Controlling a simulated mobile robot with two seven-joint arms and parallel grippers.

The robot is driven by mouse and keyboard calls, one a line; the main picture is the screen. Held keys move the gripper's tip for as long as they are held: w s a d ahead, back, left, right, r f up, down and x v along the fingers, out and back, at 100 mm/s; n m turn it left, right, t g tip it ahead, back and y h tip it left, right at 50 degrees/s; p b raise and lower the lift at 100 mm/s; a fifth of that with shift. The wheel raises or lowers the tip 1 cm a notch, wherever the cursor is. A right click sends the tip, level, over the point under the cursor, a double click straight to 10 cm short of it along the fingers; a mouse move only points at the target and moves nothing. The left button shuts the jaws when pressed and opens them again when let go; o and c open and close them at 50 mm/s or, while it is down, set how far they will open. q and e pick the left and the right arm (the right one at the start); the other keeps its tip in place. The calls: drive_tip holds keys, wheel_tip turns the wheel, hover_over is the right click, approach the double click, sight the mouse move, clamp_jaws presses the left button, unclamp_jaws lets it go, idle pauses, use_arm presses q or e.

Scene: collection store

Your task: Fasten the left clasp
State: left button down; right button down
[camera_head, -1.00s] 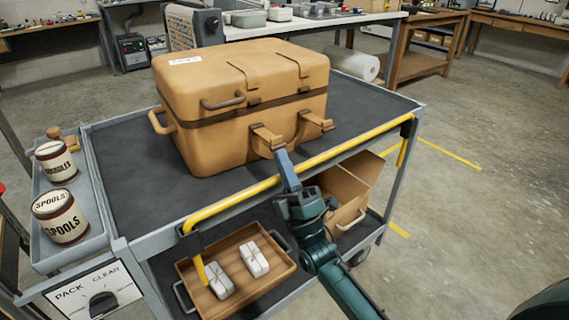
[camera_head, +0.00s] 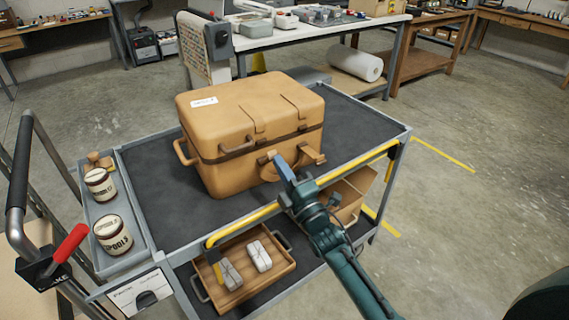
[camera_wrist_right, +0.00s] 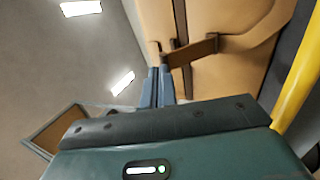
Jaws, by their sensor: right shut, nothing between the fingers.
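A tan case (camera_head: 225,165) with a closed lid stands on the cart's dark top. Its left clasp (camera_head: 266,159) and right clasp (camera_head: 311,156) stick out from the front, below the dark seam band. My right gripper (camera_head: 279,163) is shut and empty, its tips at the outer end of the left clasp; I cannot tell whether they touch. In the wrist view the shut fingertips (camera_wrist_right: 160,76) lie close to the end of a brown clasp arm (camera_wrist_right: 195,50) reaching out from the case (camera_wrist_right: 232,70). My left gripper is not in view.
A yellow rail (camera_head: 350,165) runs along the cart's near edge, under my right arm. The lower shelf holds a wooden tray (camera_head: 283,270) with two pale packets and an open cardboard box (camera_head: 352,195). Two labelled tins (camera_head: 112,234) stand in the left side tray.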

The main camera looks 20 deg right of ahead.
sight(276, 152)
drive_tip(key=shift+w+a+r, duration=0.2)
drive_tip(key=shift+w+r, duration=0.45)
drive_tip(key=shift+r, duration=0.15)
drive_tip(key=shift+w+a+r, duration=0.15)
drive_tip(key=shift+w+r, duration=0.5)
drive_tip(key=shift+r, duration=0.1)
drive_tip(key=shift+f, duration=0.1)
